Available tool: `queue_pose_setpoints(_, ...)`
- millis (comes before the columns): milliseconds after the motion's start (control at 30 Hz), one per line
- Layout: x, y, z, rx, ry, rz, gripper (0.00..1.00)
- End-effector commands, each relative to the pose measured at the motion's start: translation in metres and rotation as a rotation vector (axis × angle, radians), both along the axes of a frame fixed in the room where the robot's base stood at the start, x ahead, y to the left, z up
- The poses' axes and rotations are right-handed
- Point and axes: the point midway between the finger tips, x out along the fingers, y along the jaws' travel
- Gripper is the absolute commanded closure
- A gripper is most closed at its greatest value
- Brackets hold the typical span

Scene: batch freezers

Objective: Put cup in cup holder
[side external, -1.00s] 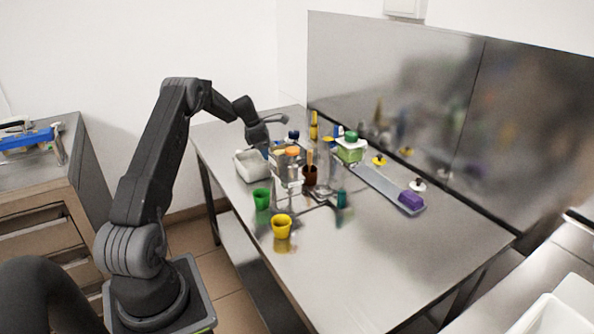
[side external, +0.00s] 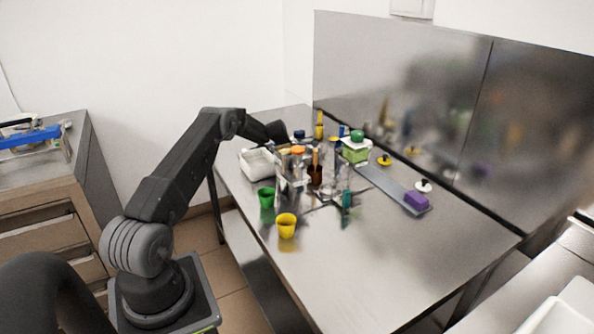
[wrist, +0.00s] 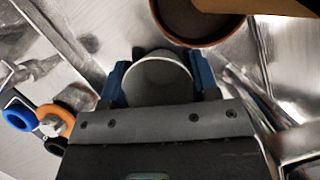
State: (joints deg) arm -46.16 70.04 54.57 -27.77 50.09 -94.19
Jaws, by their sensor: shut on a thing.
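In the wrist view my gripper (wrist: 160,68) has its two blue fingers on either side of a pale grey-white cup (wrist: 157,84). It is shut on this cup, whose open rim shows. Just beyond it is a round brown container (wrist: 195,22). In the side view the end of my arm reaches in over the far left of the steel table; my fingers and the held cup cannot be made out there. I cannot clearly pick out the cup holder; a metal-looking stand (side external: 292,178) amid the clutter may be it.
A green cup (side external: 267,197) and a yellow cup (side external: 286,226) stand at the near left of the table (side external: 390,275). A white container (side external: 258,162), a green-lidded box (side external: 356,152) and a strip with a purple block (side external: 416,201) are farther back. The front right is clear.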

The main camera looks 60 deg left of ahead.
Motion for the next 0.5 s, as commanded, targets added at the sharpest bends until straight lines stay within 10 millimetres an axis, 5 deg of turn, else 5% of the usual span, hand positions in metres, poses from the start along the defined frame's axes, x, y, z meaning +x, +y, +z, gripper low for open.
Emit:
queue_pose_setpoints(233, -0.0002, 0.0000, -0.0032, -0.001, 0.000, 0.000, 0.67)
queue_pose_setpoints(267, 0.0000, 0.0000, -0.0025, 0.000, 0.000, 0.000, 0.42)
queue_pose_setpoints(500, -0.0001, 0.0000, -0.0023, -0.001, 0.000, 0.000, 0.19)
